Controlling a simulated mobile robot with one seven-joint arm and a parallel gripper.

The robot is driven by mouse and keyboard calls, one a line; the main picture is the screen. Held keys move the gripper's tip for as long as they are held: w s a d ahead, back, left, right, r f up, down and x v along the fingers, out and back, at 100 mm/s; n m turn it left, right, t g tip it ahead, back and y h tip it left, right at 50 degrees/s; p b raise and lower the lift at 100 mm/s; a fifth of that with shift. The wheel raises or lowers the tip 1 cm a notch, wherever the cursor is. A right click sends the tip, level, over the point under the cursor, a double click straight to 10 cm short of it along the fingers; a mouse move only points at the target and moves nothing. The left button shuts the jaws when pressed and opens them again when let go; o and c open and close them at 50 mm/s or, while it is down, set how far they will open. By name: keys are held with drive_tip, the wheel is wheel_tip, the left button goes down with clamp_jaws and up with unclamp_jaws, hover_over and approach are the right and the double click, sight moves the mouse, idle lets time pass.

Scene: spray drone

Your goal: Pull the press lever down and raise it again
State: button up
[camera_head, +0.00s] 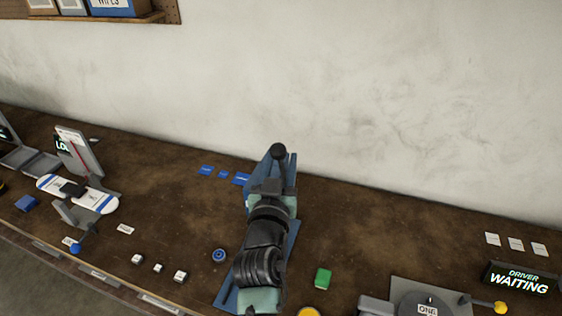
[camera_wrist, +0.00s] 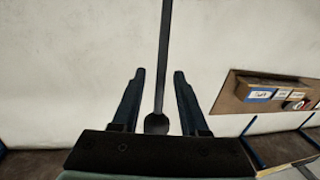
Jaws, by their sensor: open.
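The press lever is a dark rod with a round black knob. In the head view the knob (camera_head: 278,151) shows at the top of the blue press (camera_head: 291,175), beyond my arm. In the wrist view the rod (camera_wrist: 163,50) comes down from the top edge and its knob (camera_wrist: 157,124) is near my palm. My gripper (camera_wrist: 158,73) is open, with one finger on each side of the rod and gaps visible on both sides. My arm hides much of the press and the fingertips in the head view.
A green block (camera_head: 323,278) and a blue round piece (camera_head: 218,255) lie on the brown bench either side of the press. A skateboard-like board (camera_head: 97,199) stands left. A "WAITING" sign (camera_head: 519,281) is at right. The pale wall rises behind.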

clamp_jaws()
idle(1.3)
